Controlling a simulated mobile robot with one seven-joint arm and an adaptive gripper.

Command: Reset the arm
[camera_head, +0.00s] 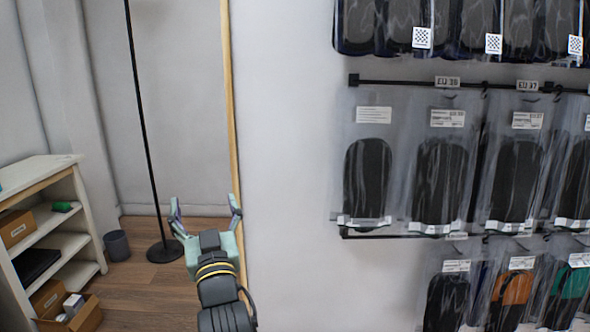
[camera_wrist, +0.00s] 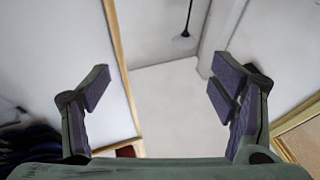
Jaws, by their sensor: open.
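My gripper (camera_head: 206,212) is raised in the lower middle left of the head view, with its two fingers spread apart and pointing up. Nothing is between the fingers. My arm comes up from the bottom edge of the head view.
Packaged insoles (camera_head: 367,180) hang in rows on a wall rack (camera_head: 400,83) at the right. A white shelf (camera_head: 75,215) with boxes stands at the left, near a grey bin (camera_head: 117,245) and a black pole stand (camera_head: 165,251). A wooden trim (camera_head: 229,110) edges the wall behind my gripper.

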